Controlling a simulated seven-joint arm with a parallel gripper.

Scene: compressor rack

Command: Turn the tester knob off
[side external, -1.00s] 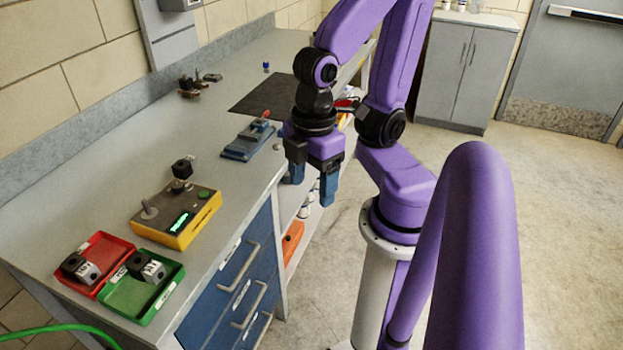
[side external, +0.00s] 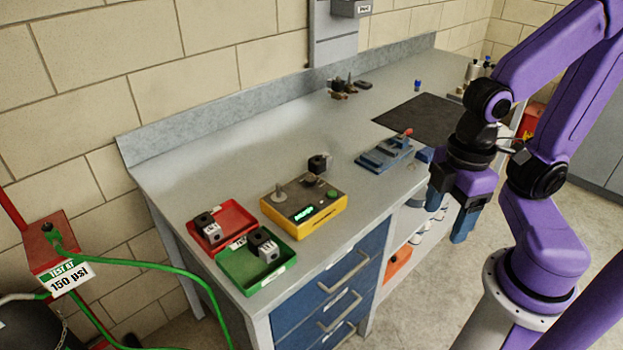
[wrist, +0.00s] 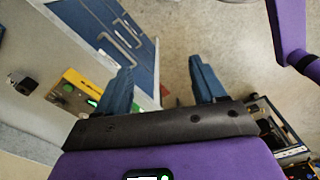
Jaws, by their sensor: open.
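The tester (side external: 330,214) is a yellow box with a dark grey top on the bench's near part. Its display (side external: 303,214) is lit green. A grey upright knob (side external: 279,191) stands at the top's left end. A smaller dark knob (side external: 311,180) and a green button (side external: 332,194) are farther right; I cannot tell the knobs' settings. The tester also shows partly in the wrist view (wrist: 84,88). My gripper (side external: 447,218) is open and empty, fingers downward, off the bench's front edge and right of the tester, touching nothing there.
A red tray (side external: 233,210) and a green tray (side external: 283,272), each with a black-and-grey block, sit left of the tester. A black block (side external: 318,163) is behind it. A dark mat (side external: 415,112) lies farther back.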

